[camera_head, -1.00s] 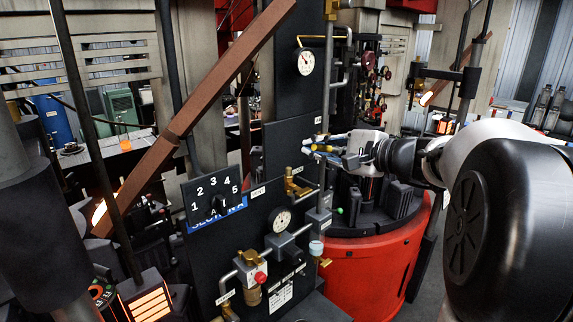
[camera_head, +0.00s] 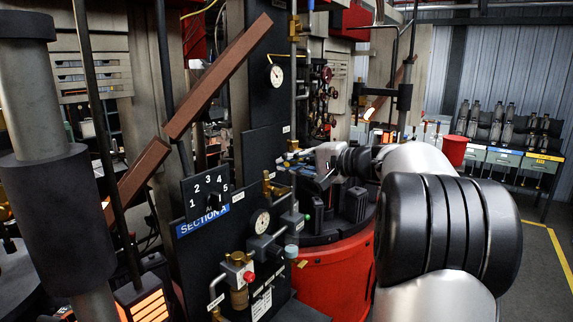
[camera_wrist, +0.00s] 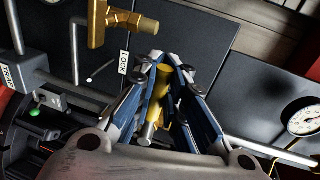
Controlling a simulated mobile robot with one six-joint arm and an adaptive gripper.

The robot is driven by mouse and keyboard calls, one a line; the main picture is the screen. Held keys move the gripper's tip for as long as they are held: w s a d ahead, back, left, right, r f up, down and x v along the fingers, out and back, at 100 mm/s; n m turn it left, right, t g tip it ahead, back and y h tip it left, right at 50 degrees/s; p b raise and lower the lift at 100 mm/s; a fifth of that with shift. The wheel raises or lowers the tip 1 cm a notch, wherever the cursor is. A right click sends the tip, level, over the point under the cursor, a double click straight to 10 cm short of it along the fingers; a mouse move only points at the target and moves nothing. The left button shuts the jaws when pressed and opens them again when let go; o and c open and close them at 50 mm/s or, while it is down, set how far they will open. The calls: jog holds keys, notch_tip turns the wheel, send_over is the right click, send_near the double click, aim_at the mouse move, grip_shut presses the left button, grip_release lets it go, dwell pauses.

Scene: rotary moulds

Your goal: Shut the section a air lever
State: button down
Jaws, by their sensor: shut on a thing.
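The section A panel (camera_head: 202,274) stands at the centre left, with a blue SECTION A sign (camera_head: 203,221). My gripper (camera_head: 289,158) is beside the vertical pipe above this panel. In the wrist view, the blue-sided fingers of my gripper (camera_wrist: 170,66) are closed around a yellow lever (camera_wrist: 161,84). The lever's pale metal end (camera_wrist: 148,133) shows between the fingers. The fingers hide much of the lever, and I cannot tell its exact angle to the pipe. I see no air label on it.
A brass valve (camera_wrist: 122,24) is near a LOCK label (camera_wrist: 124,62), left of the fingers. A pressure gauge (camera_wrist: 304,118) is at the right. A red round machine base (camera_head: 335,280) stands beside the panel. Open floor (camera_head: 528,265) lies at the far right.

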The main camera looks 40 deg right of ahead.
jog(key=shift+s+d+f, duration=0.1)
jog(key=shift+f, duration=0.1)
jog(key=c, duration=1.8)
grip_release()
jog(key=shift+s+r, duration=0.1)
jog(key=shift+s, duration=0.05)
jog(key=shift+o, duration=0.7)
jog(key=shift+r, duration=0.1)
jog(key=v, duration=1.2)
